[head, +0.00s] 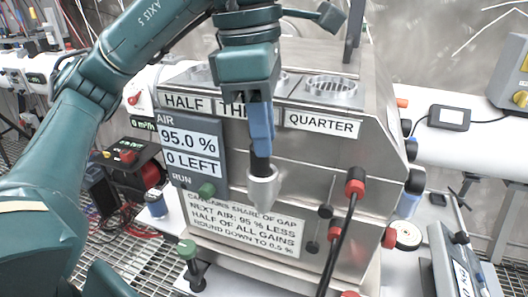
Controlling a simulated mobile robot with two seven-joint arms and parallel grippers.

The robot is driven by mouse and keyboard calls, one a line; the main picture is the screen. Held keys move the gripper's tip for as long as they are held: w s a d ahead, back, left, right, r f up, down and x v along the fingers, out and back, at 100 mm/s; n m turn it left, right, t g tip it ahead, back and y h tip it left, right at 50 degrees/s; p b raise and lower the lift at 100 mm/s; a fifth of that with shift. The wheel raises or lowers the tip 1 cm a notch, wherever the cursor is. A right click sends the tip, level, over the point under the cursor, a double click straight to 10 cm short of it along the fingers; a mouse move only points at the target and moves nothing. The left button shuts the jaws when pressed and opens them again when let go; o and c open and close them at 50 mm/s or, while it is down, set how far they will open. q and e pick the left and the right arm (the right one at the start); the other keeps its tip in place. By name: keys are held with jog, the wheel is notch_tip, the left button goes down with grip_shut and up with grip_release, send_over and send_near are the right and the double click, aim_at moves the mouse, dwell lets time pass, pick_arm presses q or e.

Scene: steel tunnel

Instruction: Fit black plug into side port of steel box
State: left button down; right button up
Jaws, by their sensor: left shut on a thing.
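The steel box (300,165) stands in the middle, with labels HALF, QUARTER and a partly covered one between them. My left gripper (261,150) hangs in front of its front face. Its blue fingers are shut on a dark piece (261,164), mostly hidden by the fingers; I cannot tell if this is the black plug. A grey metal cup (263,190) is directly below it, and I cannot tell whether they touch. My right gripper is not in view.
A display (190,148) reading 95.0 % is at the box's front left. A black lead with a red-and-black end (355,185) crosses the front right. A green-topped knob (187,250) stands at lower left. A white pipe (455,140) runs behind.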

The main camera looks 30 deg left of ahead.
aim_at(266, 171)
pick_arm(q)
jog(key=shift+s+f, duration=0.15)
jog(key=shift+f, duration=1.6)
jog(key=c, duration=1.6)
grip_release()
jog(key=o, duration=0.3)
jog(key=shift+w+a, duration=0.1)
jog(key=shift+w, duration=0.1)
jog(key=shift+o, duration=0.3)
jog(key=shift+s+r, duration=0.1)
jog(key=shift+r, duration=0.05)
